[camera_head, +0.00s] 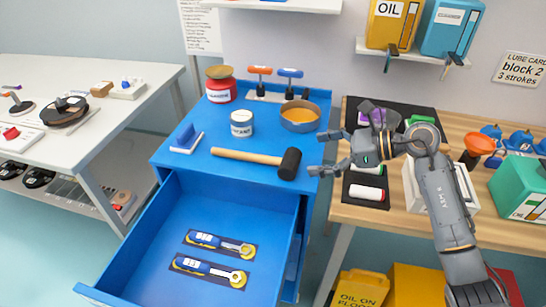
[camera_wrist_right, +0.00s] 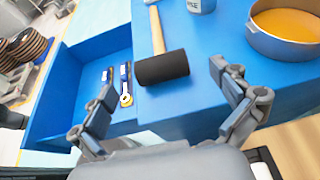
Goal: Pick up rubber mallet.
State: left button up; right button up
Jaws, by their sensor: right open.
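The rubber mallet lies on the blue cabinet top (camera_head: 188,150), with its wooden handle (camera_head: 245,156) pointing left and its black head (camera_head: 290,163) at the right, near the front edge. My right gripper (camera_head: 327,154) is open and empty, just right of the mallet head and apart from it in the head view. In the right wrist view the black head (camera_wrist_right: 162,67) shows ahead, between the two spread fingers (camera_wrist_right: 158,105), with the handle running away from me. My left gripper is not in view.
The open blue drawer (camera_head: 150,235) below holds two tools (camera_head: 215,242). A pan with orange contents (camera_head: 300,117), a white can (camera_head: 241,123) and a red tin (camera_head: 221,90) stand behind the mallet. A wooden bench (camera_head: 400,213) with more items is at right.

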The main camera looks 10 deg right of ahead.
aim_at(284, 160)
jog(key=x, duration=0.3)
jog(key=shift+w+a, duration=0.15)
jog(key=shift+a, duration=0.1)
jog(key=shift+w+a+f+p, duration=0.1)
jog(key=shift+a+f+p, duration=0.25)
jog(key=shift+a+p, duration=0.15)
jog(key=x, duration=0.2)
jog(key=p+x, duration=0.1)
jog(key=x, duration=0.1)
jog(key=shift+f, duration=0.4)
jog(key=shift+d, duration=0.1)
jog(key=shift+c, duration=0.4)
jog(key=c, duration=1.4)
